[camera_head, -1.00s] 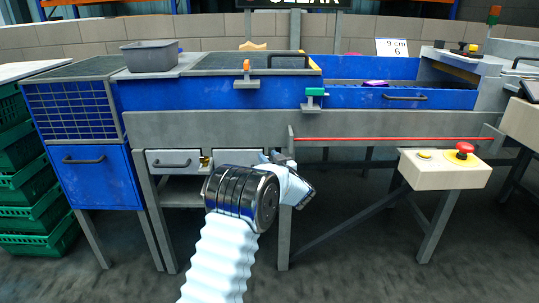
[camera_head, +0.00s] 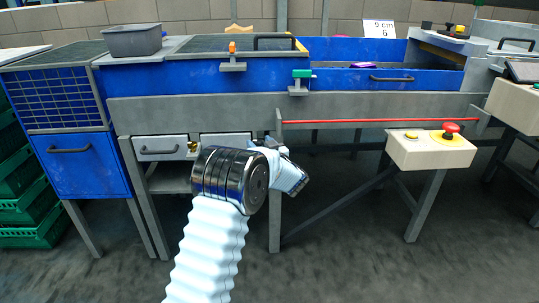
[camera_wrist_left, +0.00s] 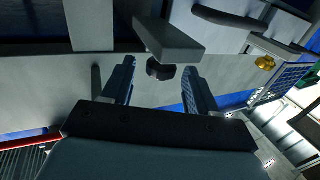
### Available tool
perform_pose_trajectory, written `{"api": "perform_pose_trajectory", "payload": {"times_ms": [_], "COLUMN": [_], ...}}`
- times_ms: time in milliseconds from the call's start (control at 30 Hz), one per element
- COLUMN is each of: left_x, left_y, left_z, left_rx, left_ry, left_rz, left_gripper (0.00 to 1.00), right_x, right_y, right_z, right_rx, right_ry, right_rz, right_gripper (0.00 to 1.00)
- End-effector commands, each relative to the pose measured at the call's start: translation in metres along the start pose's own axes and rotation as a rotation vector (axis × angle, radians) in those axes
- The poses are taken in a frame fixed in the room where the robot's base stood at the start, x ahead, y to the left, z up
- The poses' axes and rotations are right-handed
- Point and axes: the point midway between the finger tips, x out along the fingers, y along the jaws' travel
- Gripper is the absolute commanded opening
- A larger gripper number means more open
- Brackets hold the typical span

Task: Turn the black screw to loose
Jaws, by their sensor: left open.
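The black screw (camera_wrist_left: 160,71), a dark round knob, sits under a grey metal bracket (camera_wrist_left: 168,40) in the left wrist view. My left gripper (camera_wrist_left: 158,78) is open, with one finger on each side of the screw. I cannot tell whether the fingers touch it. In the head view my left gripper (camera_head: 272,146) is at the bench front, below the grey beam, beside a grey leg. The screw is hidden there. My right gripper is not in view.
The blue-and-grey bench (camera_head: 230,110) spans the head view. White drawers (camera_head: 160,148) and a brass-coloured part (camera_head: 193,147) are left of my gripper. A control box with a red button (camera_head: 449,127) stands at right. Green crates (camera_head: 30,215) are at left. The floor in front is clear.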

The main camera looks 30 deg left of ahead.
Motion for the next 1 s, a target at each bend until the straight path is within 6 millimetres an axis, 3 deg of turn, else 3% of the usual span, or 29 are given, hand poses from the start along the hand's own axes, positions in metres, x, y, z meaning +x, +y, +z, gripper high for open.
{"api": "perform_pose_trajectory", "payload": {"times_ms": [300, 500, 1000], "left_x": [-0.078, -0.108, -0.116], "left_y": [0.001, 0.001, 0.0], "left_z": [0.001, 0.001, 0.0], "left_rx": [0.0, 0.001, 0.001], "left_ry": [0.0, 0.0, 0.001], "left_rz": [0.003, 0.002, -0.001], "left_gripper": [0.59, 0.59, 0.59], "right_x": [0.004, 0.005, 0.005], "right_y": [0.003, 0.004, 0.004], "right_z": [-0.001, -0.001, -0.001], "right_rx": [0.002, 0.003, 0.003], "right_ry": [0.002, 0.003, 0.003], "right_rz": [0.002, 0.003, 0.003], "right_gripper": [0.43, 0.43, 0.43]}}
